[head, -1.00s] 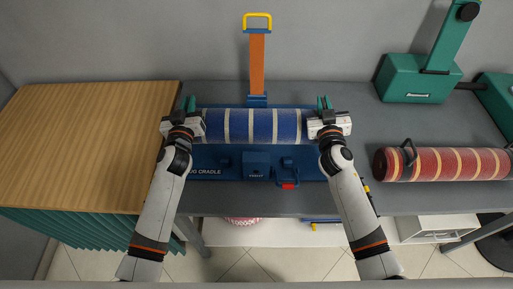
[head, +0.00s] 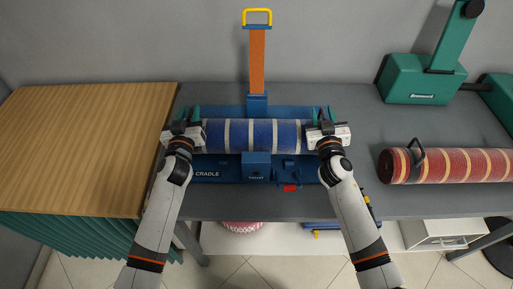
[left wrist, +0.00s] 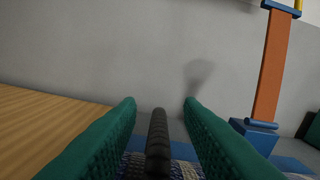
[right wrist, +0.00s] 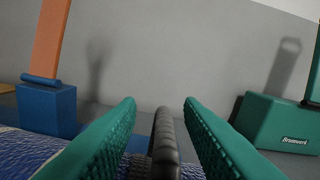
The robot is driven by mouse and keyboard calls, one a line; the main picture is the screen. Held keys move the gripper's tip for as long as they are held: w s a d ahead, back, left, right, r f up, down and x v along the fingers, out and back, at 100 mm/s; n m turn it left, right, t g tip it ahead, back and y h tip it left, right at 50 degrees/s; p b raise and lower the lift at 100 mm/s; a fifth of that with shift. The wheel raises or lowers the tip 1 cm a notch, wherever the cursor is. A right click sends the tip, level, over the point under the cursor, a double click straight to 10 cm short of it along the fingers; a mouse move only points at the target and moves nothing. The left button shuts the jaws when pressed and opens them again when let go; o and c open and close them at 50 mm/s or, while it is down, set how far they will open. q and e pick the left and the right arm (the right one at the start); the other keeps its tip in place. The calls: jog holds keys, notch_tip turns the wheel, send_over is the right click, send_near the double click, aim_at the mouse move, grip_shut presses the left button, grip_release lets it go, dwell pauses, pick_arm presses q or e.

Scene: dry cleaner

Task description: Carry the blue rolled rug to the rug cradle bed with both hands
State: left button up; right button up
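The blue rolled rug (head: 240,135), with pale bands, lies level in the blue rug cradle bed (head: 210,165), between its back edge and its front block. My left gripper (head: 190,128) is at the rug's left end. In the left wrist view its green fingers stand apart on both sides of a dark handle (left wrist: 158,145), with gaps showing. My right gripper (head: 322,128) is at the right end. In the right wrist view its fingers also stand open around a dark handle (right wrist: 165,145), without visible contact. The rug's underside is hidden.
An orange strap arm (head: 257,60) with a yellow handle stands upright behind the cradle. A red striped rug (head: 450,165) lies on the grey table at right. A green machine (head: 420,80) stands behind it. A wooden counter (head: 80,140) is at left.

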pick_arm(q)
jog(key=shift+f, duration=0.1)
pick_arm(e)
jog(key=shift+d, duration=0.1)
pick_arm(q)
jog(key=shift+s+f, duration=0.1)
jog(key=shift+s, duration=0.25)
pick_arm(e)
jog(key=shift+w, duration=0.1)
jog(key=shift+s, duration=0.25)
pick_arm(q)
jog(key=s, duration=1.1)
jog(key=shift+s+a, duration=0.15)
pick_arm(e)
jog(key=s, duration=1.1)
jog(key=shift+s, duration=0.35)
